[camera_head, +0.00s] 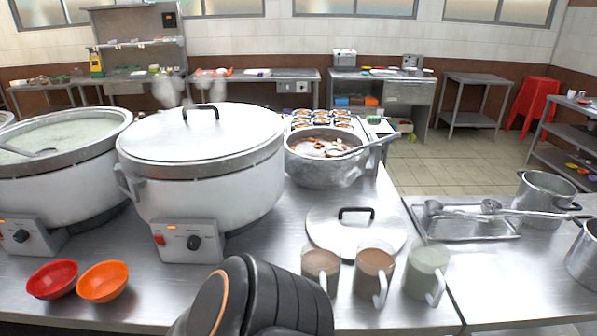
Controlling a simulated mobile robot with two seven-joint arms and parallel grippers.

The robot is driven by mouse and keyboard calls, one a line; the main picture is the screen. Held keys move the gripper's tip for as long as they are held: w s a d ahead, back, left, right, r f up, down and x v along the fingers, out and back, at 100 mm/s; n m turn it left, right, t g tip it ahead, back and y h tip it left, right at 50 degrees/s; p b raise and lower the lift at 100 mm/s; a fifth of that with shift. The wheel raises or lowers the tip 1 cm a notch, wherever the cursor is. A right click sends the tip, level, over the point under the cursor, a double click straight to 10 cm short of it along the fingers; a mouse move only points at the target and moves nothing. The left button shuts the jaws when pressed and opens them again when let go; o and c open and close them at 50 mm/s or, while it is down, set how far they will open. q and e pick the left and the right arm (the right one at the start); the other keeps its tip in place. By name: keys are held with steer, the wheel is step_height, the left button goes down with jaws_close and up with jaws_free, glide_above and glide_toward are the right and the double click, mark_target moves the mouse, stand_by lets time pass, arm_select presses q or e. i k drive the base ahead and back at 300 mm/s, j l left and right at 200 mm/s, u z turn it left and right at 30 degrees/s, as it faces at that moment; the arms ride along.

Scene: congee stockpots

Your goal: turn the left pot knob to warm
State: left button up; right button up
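The left pot (60,185) is a large white stockpot at the left edge, open and filled with pale congee (65,135), with a ladle (30,150) in it. Its control box (38,238) carries a black knob (21,236); the knob's markings are too small to read. A second white pot (205,185) with a closed lid (200,132) stands to its right. That pot has its own black knob (193,242) and a red switch. Neither gripper shows; only a dark arm link of mine is in view at the bottom middle.
A red bowl (52,279) and an orange bowl (102,281) sit in front of the pots. Several mugs, a loose lid (356,228) and a steel pot (326,168) stand to the right. A tray (465,226) with ladles lies farther right.

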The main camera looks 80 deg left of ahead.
mark_target(193, 243)
steer(key=u, duration=4.1)
